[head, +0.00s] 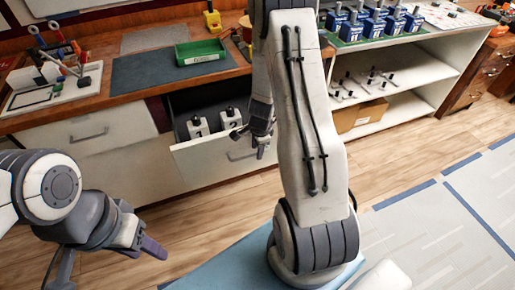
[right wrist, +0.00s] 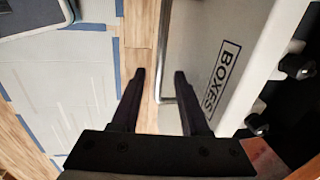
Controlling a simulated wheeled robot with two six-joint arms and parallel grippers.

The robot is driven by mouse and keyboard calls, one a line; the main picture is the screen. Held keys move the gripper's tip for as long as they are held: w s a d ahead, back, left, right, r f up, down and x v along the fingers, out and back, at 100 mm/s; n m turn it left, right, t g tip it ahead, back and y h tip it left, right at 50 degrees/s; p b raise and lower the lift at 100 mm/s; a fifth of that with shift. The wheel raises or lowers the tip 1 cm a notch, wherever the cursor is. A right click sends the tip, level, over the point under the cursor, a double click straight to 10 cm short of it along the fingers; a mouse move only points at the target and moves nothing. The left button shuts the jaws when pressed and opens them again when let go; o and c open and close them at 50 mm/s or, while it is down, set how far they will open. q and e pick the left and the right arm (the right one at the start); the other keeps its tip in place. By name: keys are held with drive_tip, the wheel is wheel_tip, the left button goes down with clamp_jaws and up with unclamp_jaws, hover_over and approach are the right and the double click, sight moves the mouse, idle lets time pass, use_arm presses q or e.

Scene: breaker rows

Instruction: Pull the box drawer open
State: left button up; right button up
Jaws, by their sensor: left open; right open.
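The box drawer (head: 200,170) stands pulled out from the wooden-topped counter, its inside visible in the head view. Its white front (right wrist: 205,40) carries the label BOXES in the right wrist view. The metal bar handle (right wrist: 164,55) shows on that front, between my right fingers as seen from the wrist. My right gripper (head: 262,142) is open at the drawer front near the handle (head: 242,155); it also shows in the wrist view (right wrist: 160,75). I cannot tell whether it touches the bar. My left gripper (head: 145,248) is open and empty, low at the left above the floor.
White-and-black items (head: 213,124) sit inside the drawer. A green tray (head: 200,52) stands on the counter above. An open shelf (head: 400,75) with a brown box (head: 362,117) is to the right. Wooden floor lies clear before the drawer.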

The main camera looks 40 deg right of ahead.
wheel_tip(320, 180, up, 10)
drive_tip(key=s+p, duration=0.1)
drive_tip(key=p, duration=0.5)
drive_tip(key=shift+s+a+p, duration=0.2)
drive_tip(key=shift+s+p, duration=0.1)
drive_tip(key=shift+s, duration=0.1)
drive_tip(key=s+a+r+n+y, duration=0.1)
drive_tip(key=a+r+n, duration=0.45)
drive_tip(key=a, duration=0.35)
drive_tip(key=s+a+r+n+y, duration=0.1)
drive_tip(key=a+r+n, duration=0.45)
drive_tip(key=a, duration=0.35)
drive_tip(key=s+a+r+n+g, duration=0.1)
drive_tip(key=s+a+r+n, duration=0.3)
drive_tip(key=s+n, duration=0.4)
drive_tip(key=s+a+r+n+g, duration=0.1)
drive_tip(key=s+a+r+n, duration=0.3)
drive_tip(key=s+n, duration=0.5)
drive_tip(key=shift+s+a+h, duration=0.3)
drive_tip(key=shift+s+a, duration=0.35)
drive_tip(key=shift+a, duration=0.45)
drive_tip(key=shift+d, duration=0.1)
